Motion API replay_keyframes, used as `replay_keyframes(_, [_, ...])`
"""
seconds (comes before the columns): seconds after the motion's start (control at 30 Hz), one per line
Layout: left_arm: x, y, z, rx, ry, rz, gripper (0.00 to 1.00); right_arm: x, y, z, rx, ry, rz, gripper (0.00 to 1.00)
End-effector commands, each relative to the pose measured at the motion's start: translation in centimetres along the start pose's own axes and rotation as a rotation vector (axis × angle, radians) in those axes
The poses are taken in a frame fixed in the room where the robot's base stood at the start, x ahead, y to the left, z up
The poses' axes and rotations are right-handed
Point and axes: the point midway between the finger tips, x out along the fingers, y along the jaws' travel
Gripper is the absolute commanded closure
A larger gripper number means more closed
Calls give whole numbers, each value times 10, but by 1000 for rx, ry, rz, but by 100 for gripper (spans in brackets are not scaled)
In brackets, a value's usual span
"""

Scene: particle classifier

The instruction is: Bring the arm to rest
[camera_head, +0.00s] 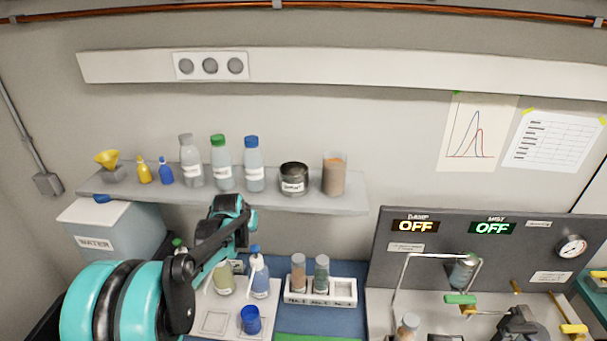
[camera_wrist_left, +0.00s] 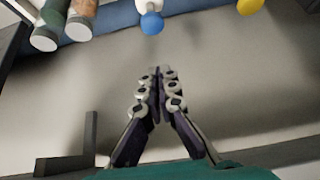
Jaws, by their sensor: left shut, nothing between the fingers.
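My left arm (camera_head: 205,255), teal and black, comes in from the lower left and is raised in front of the shelf and bench. Its fingers cannot be made out in the head view. In the left wrist view my left gripper (camera_wrist_left: 157,75) is shut and empty, its two fingers meeting in front of a plain pale grey surface. It touches nothing that I can see. My right gripper does not show.
A shelf (camera_head: 300,204) holds several bottles and jars. Below stand a white vial rack (camera_head: 345,292), a blue cup (camera_head: 250,320) and a squeeze bottle (camera_head: 260,280). A dark panel (camera_head: 390,270) stands right. A blue tip (camera_wrist_left: 151,23) and vials appear along the wrist view's top.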

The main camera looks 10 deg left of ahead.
Motion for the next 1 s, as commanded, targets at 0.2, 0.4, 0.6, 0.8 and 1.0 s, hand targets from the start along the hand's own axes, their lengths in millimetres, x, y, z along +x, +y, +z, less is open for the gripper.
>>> replay_keyframes(0.2, [-25, 16, 30, 7, 2, 4, 100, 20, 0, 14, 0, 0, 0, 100])
replay_keyframes(0.4, [-70, 42, 104, 18, 6, 13, 100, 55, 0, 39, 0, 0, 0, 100])
replay_keyframes(0.6, [-97, 61, 196, 30, 11, 20, 100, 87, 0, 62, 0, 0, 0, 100])
replay_keyframes(0.8, [-99, 72, 288, 41, 16, 28, 100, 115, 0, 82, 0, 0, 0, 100])
replay_keyframes(1.0, [-93, 75, 339, 47, 20, 32, 100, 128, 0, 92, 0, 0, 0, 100])
